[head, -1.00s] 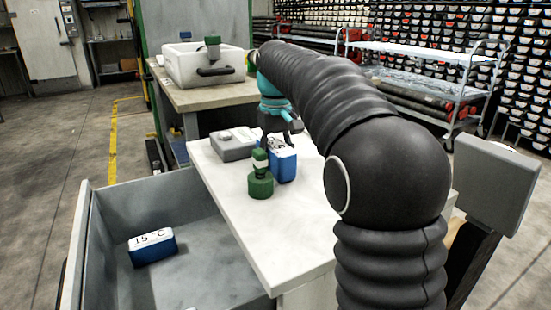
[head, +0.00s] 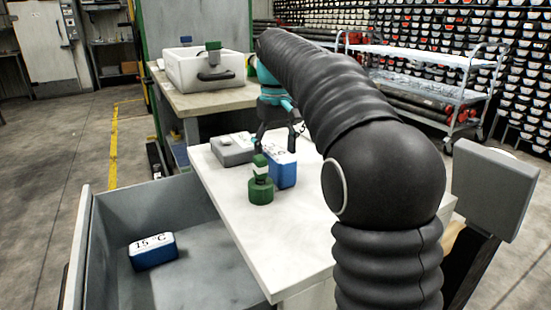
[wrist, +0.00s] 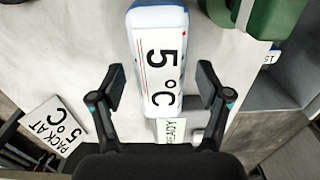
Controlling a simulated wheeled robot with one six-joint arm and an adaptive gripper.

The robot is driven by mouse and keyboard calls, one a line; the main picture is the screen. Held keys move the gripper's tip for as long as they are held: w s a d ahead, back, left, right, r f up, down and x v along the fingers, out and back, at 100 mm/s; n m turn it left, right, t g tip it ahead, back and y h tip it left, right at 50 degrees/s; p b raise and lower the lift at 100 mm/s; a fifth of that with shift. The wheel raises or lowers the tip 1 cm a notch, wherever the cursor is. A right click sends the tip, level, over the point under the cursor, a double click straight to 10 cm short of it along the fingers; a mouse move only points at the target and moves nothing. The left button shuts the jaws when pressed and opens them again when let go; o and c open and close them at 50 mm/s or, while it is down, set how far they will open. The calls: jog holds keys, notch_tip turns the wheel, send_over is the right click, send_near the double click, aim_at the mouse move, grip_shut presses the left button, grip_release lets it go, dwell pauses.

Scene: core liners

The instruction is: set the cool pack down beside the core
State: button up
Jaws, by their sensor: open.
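The cool pack (head: 283,172), blue with a white top marked 5 °C, stands on the white worktop (head: 237,196). In the wrist view the pack (wrist: 160,60) reaches down between my fingers, with a gap on each side. My gripper (head: 279,140) is open just above and around the pack's near end; its fingers also show in the wrist view (wrist: 160,97). A green capped piece (head: 261,185), perhaps the core, stands close beside the pack. Its green side (wrist: 275,15) shows at the upper right of the wrist view.
A grey box (head: 232,152) sits behind the pack. A second blue pack marked 15 °C (head: 153,253) lies in the grey bin (head: 100,235) at left. A card reading PACK AT 5 °C (wrist: 55,125) shows in the wrist view. A white tub (head: 190,72) stands on the back table.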

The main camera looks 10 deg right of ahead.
aim_at(275, 149)
notch_tip(275, 149, up, 8)
jog(key=shift+r+p, duration=0.25)
jog(key=shift+p, duration=0.8)
